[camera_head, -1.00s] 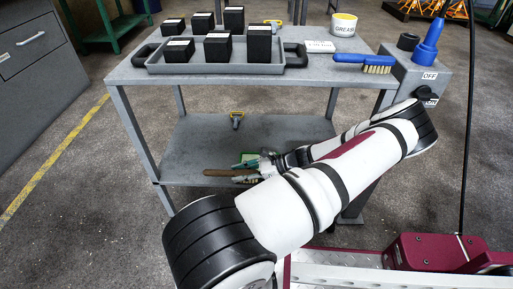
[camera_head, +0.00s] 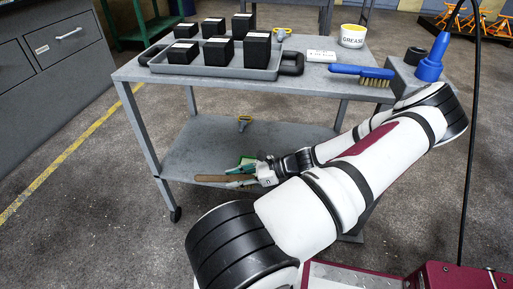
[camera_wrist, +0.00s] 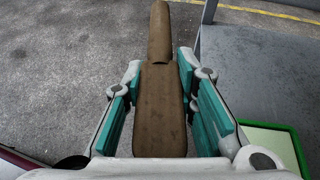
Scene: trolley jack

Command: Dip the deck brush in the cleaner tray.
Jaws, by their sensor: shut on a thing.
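The deck brush (camera_wrist: 160,112) is brown and wooden, with a broad block and a narrower handle pointing away in the wrist view. My gripper (camera_wrist: 162,95) is shut on it, with teal pads on both sides of the block. The bristles are hidden. In the head view the brush (camera_head: 222,178) sticks out to the left of my gripper (camera_head: 262,172), by the trolley's lower shelf. A green-rimmed tray with a pale inside, likely the cleaner tray (camera_wrist: 296,150), is at the lower right in the wrist view, beside the gripper. In the head view it is mostly hidden behind the gripper.
The grey trolley (camera_head: 200,145) has a top shelf with a grey tray (camera_head: 215,72) of black blocks, a blue-handled brush (camera_head: 360,72) and a grease tub (camera_head: 352,36). A trolley leg (camera_wrist: 209,12) stands right of the brush handle.

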